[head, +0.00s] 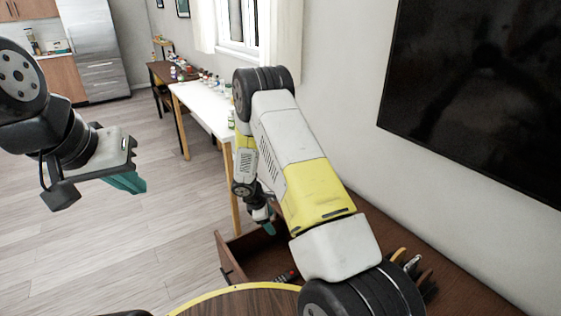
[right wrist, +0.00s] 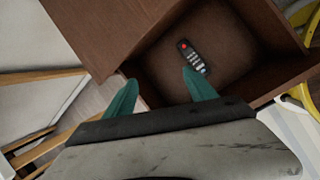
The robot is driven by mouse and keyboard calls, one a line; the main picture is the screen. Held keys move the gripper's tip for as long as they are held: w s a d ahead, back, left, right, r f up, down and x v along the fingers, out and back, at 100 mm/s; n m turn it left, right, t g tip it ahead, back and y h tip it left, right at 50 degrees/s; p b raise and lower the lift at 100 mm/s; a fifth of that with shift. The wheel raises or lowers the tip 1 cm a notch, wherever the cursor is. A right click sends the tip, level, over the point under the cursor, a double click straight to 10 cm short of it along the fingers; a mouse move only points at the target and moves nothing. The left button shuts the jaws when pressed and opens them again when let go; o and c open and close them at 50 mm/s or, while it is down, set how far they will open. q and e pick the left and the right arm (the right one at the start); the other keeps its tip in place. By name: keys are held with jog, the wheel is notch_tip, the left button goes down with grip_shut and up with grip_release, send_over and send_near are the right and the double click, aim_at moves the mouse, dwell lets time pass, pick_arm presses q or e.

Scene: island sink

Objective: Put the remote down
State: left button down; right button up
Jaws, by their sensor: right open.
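The remote (right wrist: 191,57) is black with a red button and pale buttons. It lies on the floor of an open brown wooden drawer (right wrist: 140,55). In the head view a part of the remote (head: 287,276) shows inside the drawer (head: 228,262), partly hidden by my right arm. My right gripper (right wrist: 161,92) is open with nothing between its teal fingers, and the remote lies beyond the fingertips, apart from them. In the head view the right gripper (head: 268,226) hangs above the drawer. My left gripper (head: 127,182) is up at the left, away from the drawer; its finger gap is unclear.
The drawer belongs to a long brown cabinet (head: 440,262) along the wall, under a black television screen (head: 475,90). A white table (head: 203,105) with several small bottles stands behind. Open wooden floor (head: 130,240) lies to the left.

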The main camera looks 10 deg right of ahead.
jog(key=s+d+r+m+t+y, duration=0.15)
jog(key=s+r+m, duration=0.25)
jog(key=r, duration=1)
jog(key=s+d+r+m+g+y, duration=0.1)
jog(key=s+d+r+m, duration=0.2)
jog(key=r, duration=1.1)
jog(key=s+a+r+m+t+y, duration=0.1)
jog(key=s+a+r+m+y, duration=0.1)
jog(key=s+r+m, duration=0.2)
jog(key=s+a+r+m+t+y, duration=0.1)
jog(key=s+r+m, duration=0.3)
jog(key=s+r, duration=0.7)
jog(key=s+a+t, duration=0.1)
jog(key=s, duration=0.6)
jog(key=shift+s+a+r+m+y, duration=0.3)
jog(key=shift+s+a+y, duration=0.05)
jog(key=shift+a, duration=0.05)
jog(key=shift+t, duration=0.25)
